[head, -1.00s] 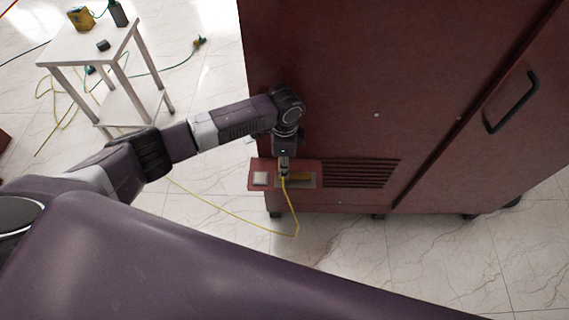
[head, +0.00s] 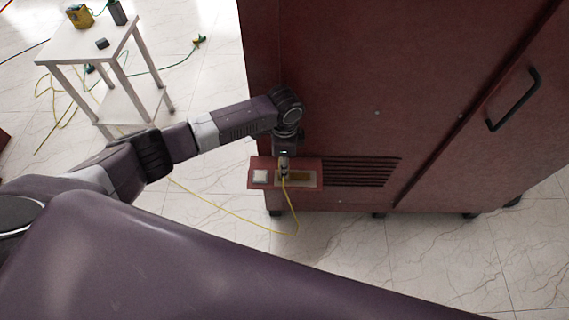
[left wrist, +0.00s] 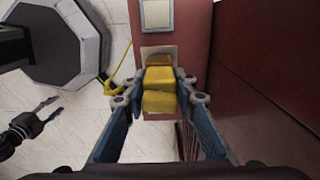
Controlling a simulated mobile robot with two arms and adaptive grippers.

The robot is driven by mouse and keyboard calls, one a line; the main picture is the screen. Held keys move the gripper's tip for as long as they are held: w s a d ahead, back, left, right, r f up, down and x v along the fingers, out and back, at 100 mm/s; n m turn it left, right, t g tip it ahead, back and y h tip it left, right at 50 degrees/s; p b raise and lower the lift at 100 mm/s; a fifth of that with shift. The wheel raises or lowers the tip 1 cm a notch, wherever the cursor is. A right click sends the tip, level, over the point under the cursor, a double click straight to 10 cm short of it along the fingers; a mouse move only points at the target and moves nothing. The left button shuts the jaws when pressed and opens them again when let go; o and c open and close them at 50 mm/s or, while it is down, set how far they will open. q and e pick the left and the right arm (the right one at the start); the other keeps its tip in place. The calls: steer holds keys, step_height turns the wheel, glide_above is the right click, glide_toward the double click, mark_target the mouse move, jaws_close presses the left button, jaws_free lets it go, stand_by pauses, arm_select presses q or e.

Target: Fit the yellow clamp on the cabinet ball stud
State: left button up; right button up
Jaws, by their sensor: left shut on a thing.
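My left gripper (head: 284,172) points down at the small red ledge (head: 313,165) low on the dark red cabinet (head: 340,90). In the left wrist view, the blue fingers of my left gripper (left wrist: 161,80) are shut on the yellow clamp (left wrist: 159,102). The clamp is over the pale plate (left wrist: 146,53) on the ledge; I cannot tell whether it touches. A yellow cable (head: 288,205) hangs from the gripper area. The ball stud is not visible, perhaps hidden by the clamp. My right gripper (left wrist: 55,107) shows at the left of the wrist view, fingers apart and empty.
A white table (head: 80,45) with several small items stands at upper left. Cables lie on the floor; the floor before the cabinet is otherwise clear.

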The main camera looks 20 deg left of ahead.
arm_select(q)
steer(key=shift+f, duration=0.4)
stand_by(0.3)
steer(key=o, duration=1.2)
steer(key=shift+f, duration=0.1)
step_height(320, 180, up, 12)
steer(key=shift+r, duration=0.1)
